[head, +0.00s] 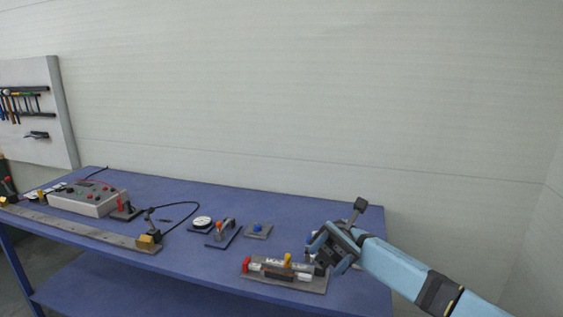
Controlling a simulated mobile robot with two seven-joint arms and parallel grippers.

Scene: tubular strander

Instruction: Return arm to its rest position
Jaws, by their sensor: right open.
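My right arm comes in from the lower right in the head view, light blue with dark bands. My right gripper (322,246) is at its end, over the right part of the blue workbench (180,258). The gripper is open, with its fingers pointing left. It is just above and behind the right end of a grey fixture plate (285,283) that carries a red-ended cylinder and a yellow part. The gripper covers part of that end, and I cannot tell whether they touch. My left gripper is not in view.
A small plate with a blue button (258,230) and a lever switch (222,233) stand left of the gripper. Farther left are a grey control box (88,198) and a long metal bar (80,226). A pale wall (300,110) rises behind the bench.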

